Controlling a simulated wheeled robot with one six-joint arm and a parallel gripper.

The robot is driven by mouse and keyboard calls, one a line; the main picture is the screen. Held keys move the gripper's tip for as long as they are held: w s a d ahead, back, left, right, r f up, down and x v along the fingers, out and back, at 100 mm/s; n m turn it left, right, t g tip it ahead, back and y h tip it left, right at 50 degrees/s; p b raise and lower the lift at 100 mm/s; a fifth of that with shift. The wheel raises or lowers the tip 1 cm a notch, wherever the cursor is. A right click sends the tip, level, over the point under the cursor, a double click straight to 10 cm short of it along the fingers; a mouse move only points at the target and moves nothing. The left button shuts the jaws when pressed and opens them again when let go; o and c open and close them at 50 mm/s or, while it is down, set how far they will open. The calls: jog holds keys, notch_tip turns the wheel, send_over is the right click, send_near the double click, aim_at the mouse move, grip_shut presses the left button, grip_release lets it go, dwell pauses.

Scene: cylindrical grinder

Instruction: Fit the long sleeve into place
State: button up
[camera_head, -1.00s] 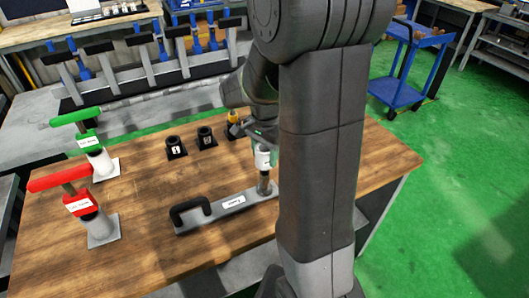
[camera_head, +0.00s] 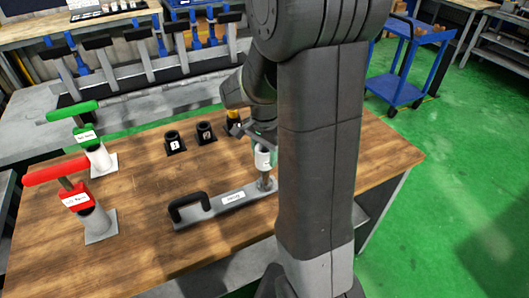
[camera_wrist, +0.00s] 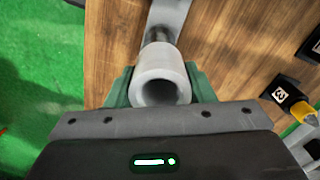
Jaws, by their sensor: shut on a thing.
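My gripper (camera_head: 262,136) is shut on a white hollow sleeve (camera_head: 263,157). In the wrist view the sleeve (camera_wrist: 160,66) sits between the two green fingers of my gripper (camera_wrist: 159,86), its open bore facing the camera. The sleeve is held roughly upright at the post (camera_head: 267,183) on the right end of a grey plate (camera_head: 235,195) with a black handle. The post (camera_wrist: 158,34) also shows just beyond the sleeve in the wrist view. I cannot tell whether the post enters the sleeve. My arm hides the area to the right.
Black numbered holders (camera_head: 174,142) stand behind the plate, with a yellow-topped piece (camera_head: 234,116) near my gripper. A red-handled tool (camera_head: 70,185) and a green-handled tool (camera_head: 90,140) stand at left. The table (camera_head: 130,245) is clear at front left.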

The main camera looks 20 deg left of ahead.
aim_at(265, 171)
jog(key=shift+f+b, duration=3)
jog(key=shift+f, duration=1.1)
jog(key=o, duration=1.2)
jog(key=shift+o, duration=0.2)
notch_tip(265, 171, up, 14)
jog(key=shift+f, duration=0.1)
jog(key=shift+f, duration=0.1)
notch_tip(265, 171, down, 13)
jog(key=shift+r+p, duration=0.1)
jog(key=shift+p, duration=0.25)
jog(key=shift+r, duration=0.15)
jog(key=shift+s, duration=0.1)
